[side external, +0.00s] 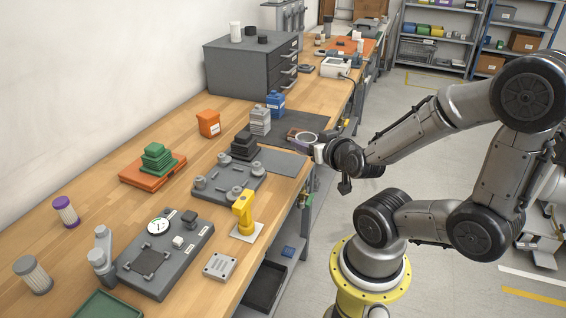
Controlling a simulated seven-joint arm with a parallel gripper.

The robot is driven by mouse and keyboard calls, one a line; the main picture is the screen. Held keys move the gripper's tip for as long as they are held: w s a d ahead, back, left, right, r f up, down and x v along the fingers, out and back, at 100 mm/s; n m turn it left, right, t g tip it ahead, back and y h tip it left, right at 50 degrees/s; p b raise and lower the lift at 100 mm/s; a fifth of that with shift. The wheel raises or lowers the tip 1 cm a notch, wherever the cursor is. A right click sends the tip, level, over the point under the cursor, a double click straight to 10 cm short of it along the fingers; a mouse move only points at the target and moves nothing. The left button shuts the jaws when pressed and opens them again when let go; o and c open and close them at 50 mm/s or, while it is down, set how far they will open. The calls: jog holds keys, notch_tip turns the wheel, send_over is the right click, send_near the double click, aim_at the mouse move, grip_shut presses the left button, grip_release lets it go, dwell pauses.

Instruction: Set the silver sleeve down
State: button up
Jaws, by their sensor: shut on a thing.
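The silver sleeve (306,136) shows as a short, pale metal ring near the right edge of the workbench. My gripper (317,151) reaches in from the right and is shut on the sleeve at its near right side. The fingertips are small here and partly merge with the ring. A dark grey mat (283,163) lies on the bench just below and left of the sleeve in the picture. I cannot tell whether the sleeve touches the bench or hangs slightly above it.
A dark stepped block (244,146), blue bottle (275,103) and grey stack (260,121) stand left of the sleeve. A grey fixture plate (228,184) and yellow press (244,211) are nearer. A grey drawer cabinet (240,72) stands behind.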

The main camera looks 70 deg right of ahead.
aim_at(303, 141)
jog(key=shift+d+f, duration=0.15)
jog(key=shift+d, duration=0.2)
jog(key=shift+x, duration=2.15)
jog(key=w+d+f, duration=0.1)
jog(key=w+f, duration=0.1)
jog(key=w+d+f, duration=0.4)
jog(key=f, duration=0.1)
jog(key=shift+w+d, duration=0.25)
jog(key=shift+w, duration=0.05)
jog(key=shift+w+d+f, duration=0.15)
jog(key=shift+w+f, duration=0.05)
jog(key=shift+f, duration=0.15)
jog(key=shift+w+d+f, duration=0.15)
jog(key=shift+d+f, duration=0.05)
jog(key=shift+f, duration=1.55)
